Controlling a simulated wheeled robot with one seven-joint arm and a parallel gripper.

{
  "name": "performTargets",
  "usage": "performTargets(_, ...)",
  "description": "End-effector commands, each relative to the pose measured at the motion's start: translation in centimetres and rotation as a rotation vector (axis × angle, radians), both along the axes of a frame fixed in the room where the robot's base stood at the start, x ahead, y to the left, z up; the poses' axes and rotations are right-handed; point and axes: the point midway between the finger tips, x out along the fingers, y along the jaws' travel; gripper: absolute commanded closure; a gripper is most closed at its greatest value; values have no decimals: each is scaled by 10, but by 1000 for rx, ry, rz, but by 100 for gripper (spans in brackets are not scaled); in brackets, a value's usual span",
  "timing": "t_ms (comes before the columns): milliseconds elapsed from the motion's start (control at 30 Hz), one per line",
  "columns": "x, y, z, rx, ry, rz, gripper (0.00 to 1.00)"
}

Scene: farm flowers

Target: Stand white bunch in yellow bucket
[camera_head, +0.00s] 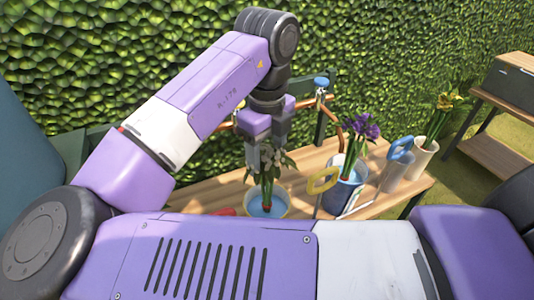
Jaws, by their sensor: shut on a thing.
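The white bunch (272,164), with pale blooms, dark leaves and green stems, hangs upright below my gripper (267,148). My gripper points down and is shut on the bunch; its fingers partly hide the blooms. The stems reach down into the mouth of a pale yellowish bucket (280,213) with blue water in it. The red-banded lower stems show just above or at the water. I cannot tell whether they touch the bottom. The bucket's front is partly hidden behind my arm.
On the wooden bench (210,196), a dark blue bucket (338,196) of purple flowers stands to the right, beside a yellow-handled tool (322,181). Further right are a grey container (394,178) with a blue-handled tool (402,148) and a cream bucket (423,160) of yellow flowers. A hedge rises behind.

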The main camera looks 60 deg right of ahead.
Motion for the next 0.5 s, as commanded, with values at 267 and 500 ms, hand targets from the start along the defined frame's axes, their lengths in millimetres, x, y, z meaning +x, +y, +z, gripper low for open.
performTargets(267, 0, 0, 0, 0, 0, 0, 32)
performTargets(500, 0, 0, 0, 0, 0, 0, 15)
